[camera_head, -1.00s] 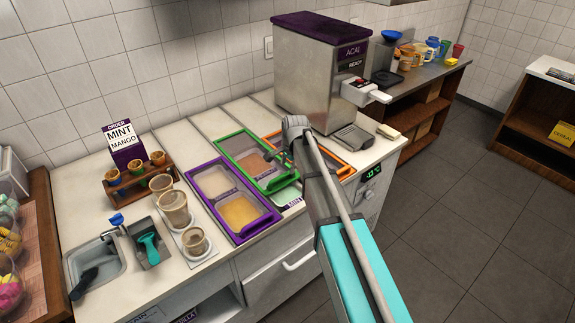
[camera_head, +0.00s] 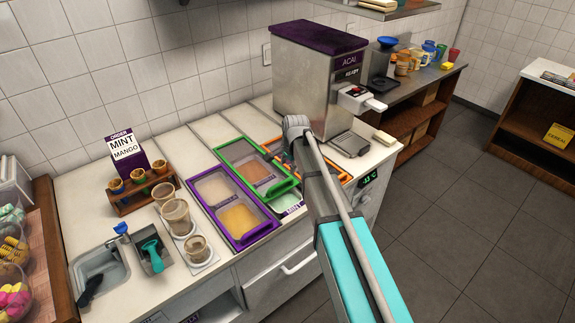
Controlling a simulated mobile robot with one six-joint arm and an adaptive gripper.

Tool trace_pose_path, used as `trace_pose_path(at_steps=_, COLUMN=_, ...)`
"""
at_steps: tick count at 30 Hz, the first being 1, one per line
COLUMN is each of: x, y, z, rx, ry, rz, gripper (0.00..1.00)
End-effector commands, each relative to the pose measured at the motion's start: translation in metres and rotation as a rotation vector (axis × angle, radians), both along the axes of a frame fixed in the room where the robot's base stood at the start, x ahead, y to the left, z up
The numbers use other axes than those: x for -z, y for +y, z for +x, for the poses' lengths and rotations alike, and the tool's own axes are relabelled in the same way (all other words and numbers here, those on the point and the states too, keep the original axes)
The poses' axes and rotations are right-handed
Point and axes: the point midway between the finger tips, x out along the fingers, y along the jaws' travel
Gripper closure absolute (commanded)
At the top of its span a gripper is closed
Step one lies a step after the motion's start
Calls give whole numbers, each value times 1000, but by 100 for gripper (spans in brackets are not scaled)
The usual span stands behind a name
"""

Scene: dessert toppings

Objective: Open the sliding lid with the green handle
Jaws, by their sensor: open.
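The green-framed topping well (camera_head: 224,152) sits in the counter between a purple-framed well and an orange-framed one. Brown topping shows in its middle, with a greyish area at its far end. I cannot make out the green handle apart from the green frame. My gripper (camera_head: 285,158) is small and partly hidden by my arm, close to the right side of the green frame, by the orange one. It is open, and I see nothing held. Whether it touches the frame cannot be told.
The purple-framed well (camera_head: 238,243) holds pale and yellow toppings. The orange-framed well (camera_head: 343,176) is partly behind my arm. The acai machine (camera_head: 303,85) stands behind. Cups (camera_head: 176,215) and a sink (camera_head: 95,272) are at left.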

Motion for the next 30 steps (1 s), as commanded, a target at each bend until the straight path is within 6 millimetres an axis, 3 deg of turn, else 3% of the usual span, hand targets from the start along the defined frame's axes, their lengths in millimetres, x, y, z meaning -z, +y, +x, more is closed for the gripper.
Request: trace_pose_path(at_steps=30, x=-48, y=-6, z=-8, rx=0, ry=0, rz=0, gripper=42)
